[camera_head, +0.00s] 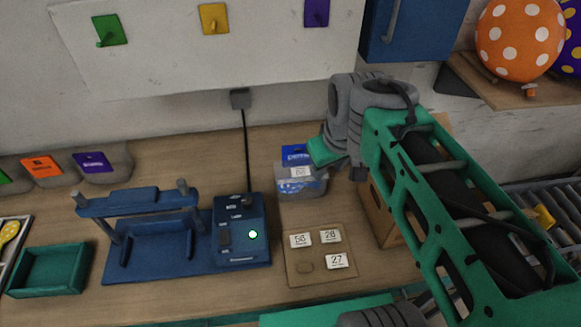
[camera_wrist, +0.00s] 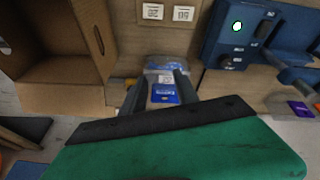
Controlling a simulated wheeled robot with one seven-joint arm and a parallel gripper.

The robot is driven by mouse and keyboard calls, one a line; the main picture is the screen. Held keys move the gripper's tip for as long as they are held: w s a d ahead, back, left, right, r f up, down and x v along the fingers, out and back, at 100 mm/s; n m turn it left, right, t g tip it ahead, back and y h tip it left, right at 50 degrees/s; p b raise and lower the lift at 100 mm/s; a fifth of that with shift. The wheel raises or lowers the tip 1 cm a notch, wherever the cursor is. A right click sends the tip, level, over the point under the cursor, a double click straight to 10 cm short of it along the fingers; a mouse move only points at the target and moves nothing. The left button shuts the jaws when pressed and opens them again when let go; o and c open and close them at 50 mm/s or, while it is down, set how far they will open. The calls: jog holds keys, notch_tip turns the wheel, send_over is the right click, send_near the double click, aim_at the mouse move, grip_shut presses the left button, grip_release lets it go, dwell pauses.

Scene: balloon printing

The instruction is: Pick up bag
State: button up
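The bag (camera_head: 302,186) is a small clear pouch with blue contents, a blue label and a white number tag. It stands on the wooden table against the back, right of the blue press. In the wrist view the bag (camera_wrist: 163,80) shows with its blue label between the two dark fingers of my gripper (camera_wrist: 160,90). The fingers are apart, one on each side of the bag; I cannot tell whether they touch it. In the head view my arm comes from the right, with the green gripper body beside the bag and its fingers mostly hidden.
A blue press (camera_head: 160,235) with a green-lit control box (camera_head: 240,230) stands left of the bag. In front lies a board (camera_head: 305,276) with number cards. An open cardboard box (camera_wrist: 60,55) is close by. Other labelled pouches (camera_head: 100,163) stand at left.

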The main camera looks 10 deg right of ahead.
jog(key=w+f+n+g, duration=0.1)
jog(key=w+f+n, duration=0.1)
jog(key=w+n, duration=0.3)
jog(key=w+f+n+g, duration=0.1)
jog(key=w+f+n, duration=0.2)
jog(key=w, duration=0.6)
jog(key=w+f+n+g+b, duration=0.1)
jog(key=w+f+n, duration=0.1)
jog(key=w+n, duration=0.4)
jog(key=shift+w+a+f+n+g, duration=0.1)
jog(key=shift+w+f+n+g, duration=0.2)
jog(key=shift+w+f+g, duration=0.15)
jog(key=f+p, duration=0.1)
jog(key=f, duration=0.3)
jog(key=f+p, duration=0.1)
jog(key=f, duration=0.2)
jog(key=shift+w+d+p, duration=0.2)
jog(key=shift+w+p, duration=0.1)
jog(key=shift+p, duration=0.05)
grip_shut()
